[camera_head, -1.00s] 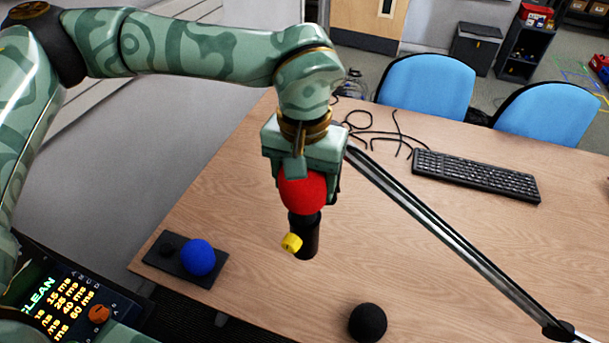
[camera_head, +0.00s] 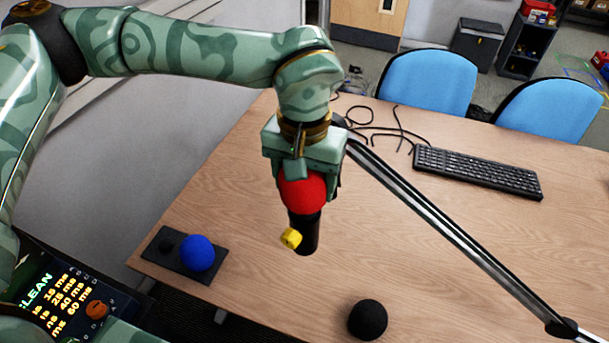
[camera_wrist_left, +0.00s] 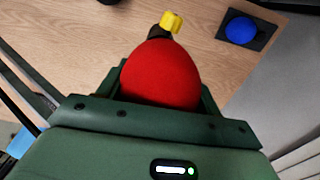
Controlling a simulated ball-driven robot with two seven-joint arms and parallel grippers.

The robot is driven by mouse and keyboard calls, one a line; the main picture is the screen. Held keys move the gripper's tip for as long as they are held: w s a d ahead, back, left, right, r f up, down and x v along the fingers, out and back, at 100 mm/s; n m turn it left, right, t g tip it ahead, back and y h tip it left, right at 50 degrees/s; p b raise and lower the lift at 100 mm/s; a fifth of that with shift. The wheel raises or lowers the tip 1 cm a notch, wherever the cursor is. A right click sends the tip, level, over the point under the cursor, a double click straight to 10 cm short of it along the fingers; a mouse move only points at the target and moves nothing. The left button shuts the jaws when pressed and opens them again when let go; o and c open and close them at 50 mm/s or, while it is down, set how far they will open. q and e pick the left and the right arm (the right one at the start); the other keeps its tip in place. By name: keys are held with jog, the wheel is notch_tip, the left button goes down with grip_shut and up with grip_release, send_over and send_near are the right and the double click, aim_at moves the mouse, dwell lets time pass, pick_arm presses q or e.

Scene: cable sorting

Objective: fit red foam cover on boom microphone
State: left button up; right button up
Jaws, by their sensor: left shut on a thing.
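The red foam cover (camera_head: 303,193) is a round ball held in my left gripper (camera_head: 301,184), which is shut on it. In the left wrist view the red cover (camera_wrist_left: 162,73) fills the space between the fingers. Directly below it in the head view is the black microphone body (camera_head: 304,236) with a yellow knob (camera_head: 291,238) on its side. The cover sits at the microphone's top end and appears to touch it; how far it is seated is hidden. The yellow knob also shows in the left wrist view (camera_wrist_left: 172,22). My right gripper is not in view.
A silver boom arm (camera_head: 445,230) runs diagonally across the table (camera_head: 400,270). A blue foam ball (camera_head: 198,253) sits on a black holder (camera_head: 165,263) at the left edge. A black ball (camera_head: 368,319) lies in front. A keyboard (camera_head: 478,172) and loose cables (camera_head: 385,132) are behind.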

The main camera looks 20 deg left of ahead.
pick_arm(q)
jog(key=shift+f+b, duration=0.4)
jog(key=shift+f, duration=0.25)
jog(key=shift+f, duration=0.35)
jog(key=shift+f+b, duration=0.4)
jog(key=shift+f, duration=0.15)
jog(key=o, duration=1.2)
jog(key=shift+o, duration=0.2)
